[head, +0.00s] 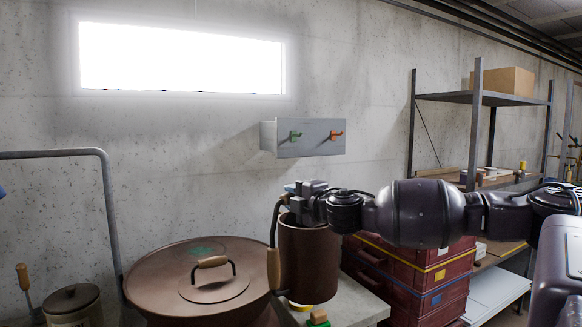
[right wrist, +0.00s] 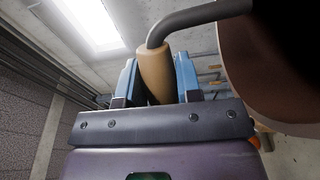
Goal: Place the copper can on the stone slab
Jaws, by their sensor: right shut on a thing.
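The copper can (head: 312,268) is a brown cylinder that looks upright, with a dark curved handle and a wooden grip (head: 273,268) at its left side. My right gripper (head: 291,200) is at the can's top and is shut on a wooden part of its handle. In the right wrist view, the blue fingers flank the tan grip (right wrist: 155,75), with the can's body (right wrist: 238,65) to the right. A grey slab (head: 358,302), which looks like the stone slab, lies below the can. I cannot tell whether they touch. My left gripper is not in view.
A large round brown vessel with a lidded top (head: 160,275) stands left of the can. Red stacked cases (head: 430,275) stand to the right. A small green and wooden item (head: 318,318) lies in front of the can.

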